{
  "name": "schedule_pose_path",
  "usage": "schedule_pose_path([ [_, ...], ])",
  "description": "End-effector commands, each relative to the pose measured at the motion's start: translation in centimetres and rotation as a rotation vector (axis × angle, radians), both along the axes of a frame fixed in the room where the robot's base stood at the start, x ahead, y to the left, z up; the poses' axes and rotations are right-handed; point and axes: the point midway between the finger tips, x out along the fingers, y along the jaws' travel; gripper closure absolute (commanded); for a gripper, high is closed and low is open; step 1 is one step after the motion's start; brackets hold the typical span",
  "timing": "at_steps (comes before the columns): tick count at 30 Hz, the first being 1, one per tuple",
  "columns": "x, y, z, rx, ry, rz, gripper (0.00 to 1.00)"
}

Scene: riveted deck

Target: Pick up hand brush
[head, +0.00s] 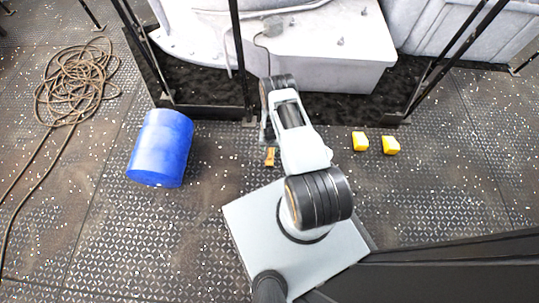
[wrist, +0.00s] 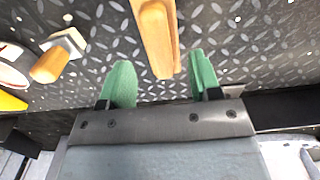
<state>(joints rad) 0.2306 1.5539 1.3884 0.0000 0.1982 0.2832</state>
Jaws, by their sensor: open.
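A long tan wooden piece (wrist: 156,32), which looks like the hand brush, lies on the deck in the wrist view and runs out of the top edge. Its near end lies between the green fingers of my gripper (wrist: 161,78), with a gap on both sides. My gripper is open and empty. In the head view a small tan piece (head: 270,157) shows just below my gripper end, probably the same brush. Its bristles cannot be made out, and my arm hides part of that area.
In the wrist view a wooden-handled tool with a pale head (wrist: 64,42) lies at left, beside a round whitish thing (wrist: 12,68). A blue drum (head: 161,148), coiled rope (head: 76,84) and two yellow blocks (head: 375,143) are on the deck. Black posts and a pale machine stand behind.

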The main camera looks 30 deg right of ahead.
Motion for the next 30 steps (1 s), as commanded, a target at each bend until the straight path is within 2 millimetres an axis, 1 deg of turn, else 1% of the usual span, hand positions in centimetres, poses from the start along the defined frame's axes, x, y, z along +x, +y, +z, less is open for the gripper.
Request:
schedule_pose_path([
  [1,0.0,0.0,-0.8,0.0,0.001,0.0,0.43],
  [9,0.0,-0.1,-4.4,0.0,0.001,0.0,0.43],
  [12,0.0,-0.1,-4.8,-0.001,0.0,-0.001,0.43],
  [17,0.0,-0.1,-4.6,-0.001,0.0,0.0,0.43],
  [20,0.0,-0.1,-4.6,-0.001,0.0,0.0,0.5],
  [30,0.0,-0.1,-4.6,-0.001,0.0,0.0,0.83],
])
